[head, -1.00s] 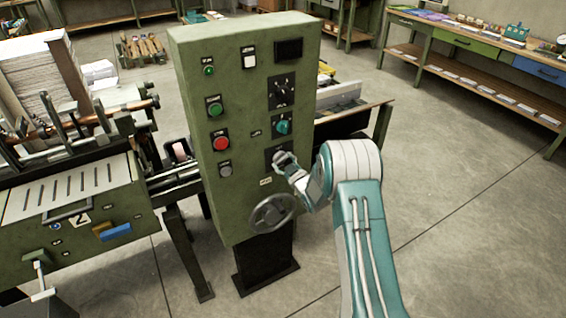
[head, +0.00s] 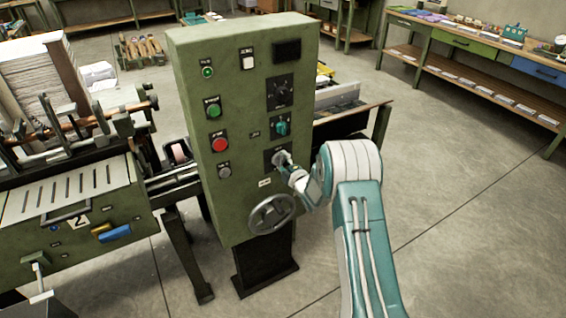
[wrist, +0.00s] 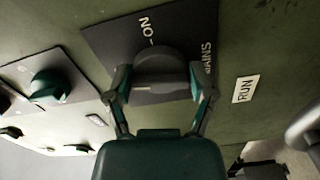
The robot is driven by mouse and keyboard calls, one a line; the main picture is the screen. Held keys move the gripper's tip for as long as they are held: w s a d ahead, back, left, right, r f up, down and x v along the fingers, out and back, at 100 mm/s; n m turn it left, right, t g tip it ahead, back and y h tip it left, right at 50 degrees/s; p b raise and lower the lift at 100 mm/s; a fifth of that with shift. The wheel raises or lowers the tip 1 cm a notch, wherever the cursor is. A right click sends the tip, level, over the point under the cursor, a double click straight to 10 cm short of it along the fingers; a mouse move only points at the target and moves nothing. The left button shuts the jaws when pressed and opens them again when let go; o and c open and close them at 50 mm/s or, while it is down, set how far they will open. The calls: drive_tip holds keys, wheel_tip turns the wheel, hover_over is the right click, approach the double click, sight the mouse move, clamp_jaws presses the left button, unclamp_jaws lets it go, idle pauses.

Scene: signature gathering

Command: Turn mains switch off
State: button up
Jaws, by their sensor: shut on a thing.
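The mains switch is a dark round knob (wrist: 162,62) on a black plate (wrist: 112,42) marked "ON" and "MAINS" in the wrist view. In the head view its plate (head: 269,155) is low on the right of the green control cabinet (head: 215,130), partly hidden by my gripper (head: 284,161). In the wrist view my gripper (wrist: 160,86) has one finger on each side of the knob and is shut on its grip bar. The exact angle of the knob is hard to read.
A teal selector knob (head: 282,128) sits just above the mains plate and also shows in the wrist view (wrist: 50,85). A handwheel (head: 272,214) is below. Green (head: 213,110) and red (head: 220,145) buttons are on the left. Floor to the right is clear.

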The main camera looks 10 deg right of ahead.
drive_tip(key=shift+a+n, duration=0.15)
drive_tip(key=shift+n, duration=0.95)
drive_tip(key=shift+f, duration=0.15)
drive_tip(key=o, duration=0.9)
drive_tip(key=shift+o, duration=0.9)
drive_tip(key=shift+a, duration=0.15)
drive_tip(key=shift+s+d, duration=0.35)
drive_tip(key=shift+s, duration=0.1)
drive_tip(key=v, duration=1.1)
drive_tip(key=shift+a, duration=0.15)
